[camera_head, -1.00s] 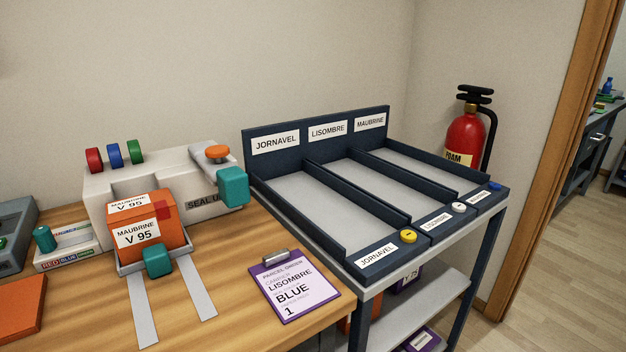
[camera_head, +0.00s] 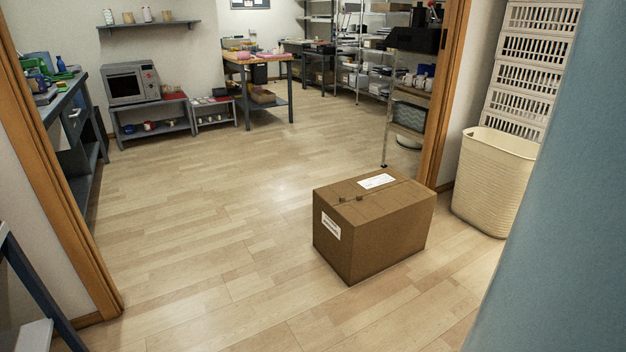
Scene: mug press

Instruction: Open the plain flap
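I see no flap that I can identify as the plain flap in the head view now. Neither of my grippers shows in this view. A closed brown cardboard box (camera_head: 372,229) with white labels stands on the floor in the doorway. I cannot tell whether it bears on the task.
Wooden door frame posts (camera_head: 62,190) stand on both sides of the opening. A cream basket (camera_head: 492,185) stands at the right by stacked white crates (camera_head: 528,75). A microwave (camera_head: 131,84) sits on a low bench beyond. The floor (camera_head: 210,215) left of the box is clear.

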